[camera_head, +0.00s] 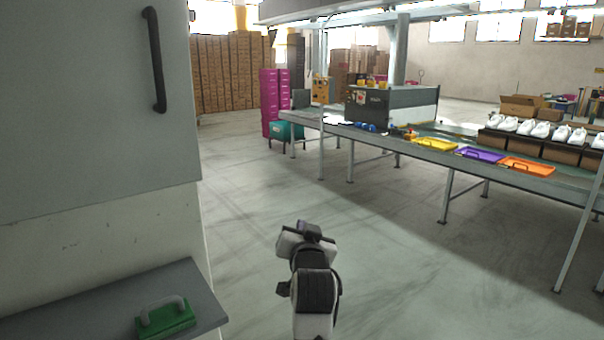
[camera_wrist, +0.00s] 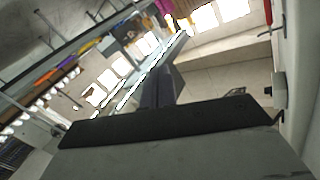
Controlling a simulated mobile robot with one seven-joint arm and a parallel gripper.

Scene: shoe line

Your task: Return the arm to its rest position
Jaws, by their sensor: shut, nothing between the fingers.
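My arm (camera_head: 314,285) rises at the bottom middle of the head view, white and black, over open floor. Its far end stands clear of the cabinet and the conveyor line. In the head view I cannot make out the fingers. In the wrist view my gripper (camera_wrist: 165,88) shows as a dark shape beyond the wide black edge of its body. The fingers are together, with nothing held between them.
A grey cabinet (camera_head: 95,100) with a black handle stands close on the left. The conveyor table (camera_head: 470,170) on the right bears trays and white shoes. Floor between is clear.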

